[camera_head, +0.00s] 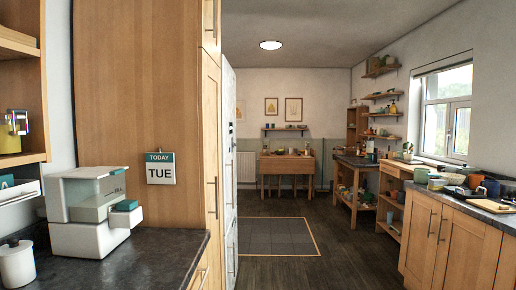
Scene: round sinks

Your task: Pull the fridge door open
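A tall white fridge (228,130) stands just past the tall wooden cabinet, left of the middle of the view. I see its front almost edge-on, as a narrow pale strip. It looks closed, though the steep angle makes this hard to judge. Its handle cannot be made out clearly. My gripper and arm are not in view.
A tall wooden cabinet (140,75) stands before the fridge. A dark counter (150,258) with a white coffee machine (92,212) is at the near left. Wooden base cabinets (450,240) line the right. The dark floor (345,240) between is clear, with a grey mat (276,236).

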